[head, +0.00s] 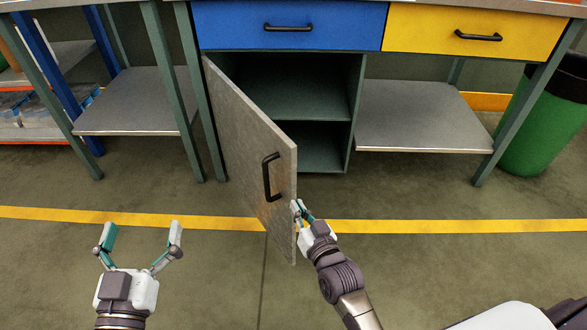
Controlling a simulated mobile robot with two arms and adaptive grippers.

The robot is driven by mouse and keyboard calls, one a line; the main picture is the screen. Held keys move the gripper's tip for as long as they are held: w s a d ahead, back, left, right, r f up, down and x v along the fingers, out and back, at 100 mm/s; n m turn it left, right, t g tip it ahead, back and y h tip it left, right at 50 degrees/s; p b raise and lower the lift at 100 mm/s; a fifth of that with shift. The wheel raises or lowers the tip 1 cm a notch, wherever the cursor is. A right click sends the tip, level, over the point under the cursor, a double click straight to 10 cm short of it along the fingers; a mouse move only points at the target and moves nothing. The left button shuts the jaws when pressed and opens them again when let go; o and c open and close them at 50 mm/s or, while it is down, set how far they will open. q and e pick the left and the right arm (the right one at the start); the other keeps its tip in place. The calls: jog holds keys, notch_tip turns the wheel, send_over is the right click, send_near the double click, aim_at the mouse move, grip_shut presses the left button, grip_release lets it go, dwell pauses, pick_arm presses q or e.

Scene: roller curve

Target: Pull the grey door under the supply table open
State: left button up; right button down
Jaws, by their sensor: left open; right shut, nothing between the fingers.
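The grey door (235,130) under the supply table (440,8) stands partly open, hinged on its left side and swung out toward me. Its black handle (271,177) is on the outer face near the free edge. The cabinet (350,110) behind it shows a shelf and looks empty where visible. My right gripper (301,209) is shut and empty, at the free edge of the door below the handle level; whether it touches the edge is hard to tell. My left gripper (141,236) is open and empty, to the left of the door, above the floor.
A blue drawer (240,25) and a yellow drawer (425,30) are shut above. Metal shelves flank the cabinet, left (130,105) and right (415,115). A green bin (545,130) stands at the right. The floor before the table is clear, crossed by a yellow line (440,226).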

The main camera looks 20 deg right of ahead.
jog(key=w+d+m+g+p, duration=0.2)
jog(key=d+m, duration=0.3)
jog(key=d, duration=0.1)
jog(key=d+r+m+y+p, duration=0.1)
jog(key=d+r+m+y, duration=0.25)
jog(key=r, duration=0.35)
jog(key=d+r+m+y+p, duration=0.1)
jog(key=d+r+m+y, duration=0.1)
jog(key=d+r+y, duration=0.3)
pick_arm(q)
jog(key=s+a+f+g+y, duration=0.1)
jog(key=s+a+f+g, duration=0.1)
jog(key=s+f+g, duration=0.2)
jog(key=s+a+f+g+y, duration=0.2)
jog(key=s+f+g, duration=0.3)
jog(key=f, duration=0.6)
jog(key=shift+s+a+f+n+g+y, duration=0.15)
jog(key=shift+a+n+g+y, duration=0.2)
jog(key=shift+g, duration=0.95)
pick_arm(e)
jog(key=w+a+r+h, duration=0.1)
jog(key=w+a, duration=0.6)
jog(key=a, duration=0.4)
jog(key=shift+a, duration=0.15)
pick_arm(q)
jog(key=shift+s+a, duration=0.1)
pick_arm(e)
jog(key=shift+a+r+t, duration=0.1)
jog(key=shift+t, duration=0.2)
